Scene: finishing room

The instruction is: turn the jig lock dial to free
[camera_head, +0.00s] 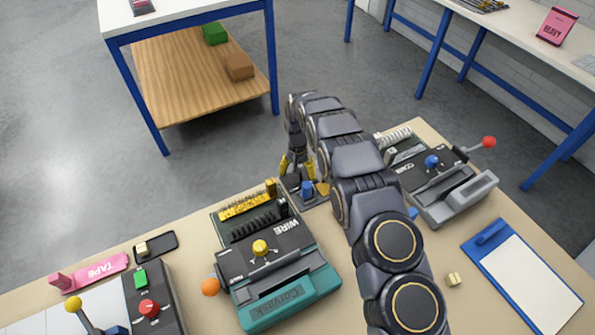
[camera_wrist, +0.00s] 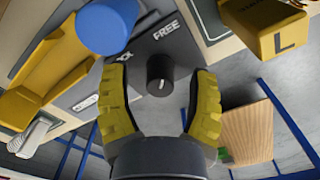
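The jig lock dial (camera_wrist: 160,72) is a small black knob with a short white mark, on a dark grey panel (camera_wrist: 140,45). The word FREE is printed up and right of it, and a partly covered word ending in CK is up and left. I cannot tell which word the mark points at. My gripper (camera_wrist: 160,75) has its yellow fingers spread either side of the dial, with gaps on both sides. In the head view my gripper (camera_head: 297,165) points down at the jig panel (camera_head: 316,201) at the bench's far edge; the dial is hidden there.
A blue cylinder (camera_wrist: 106,26) stands close to the left finger. A yellow block marked L (camera_wrist: 276,30) is at upper right. The WIRE machine (camera_head: 275,270) is left of my arm; the COMB machine (camera_head: 445,185) is right. A clipboard (camera_head: 520,275) lies at front right.

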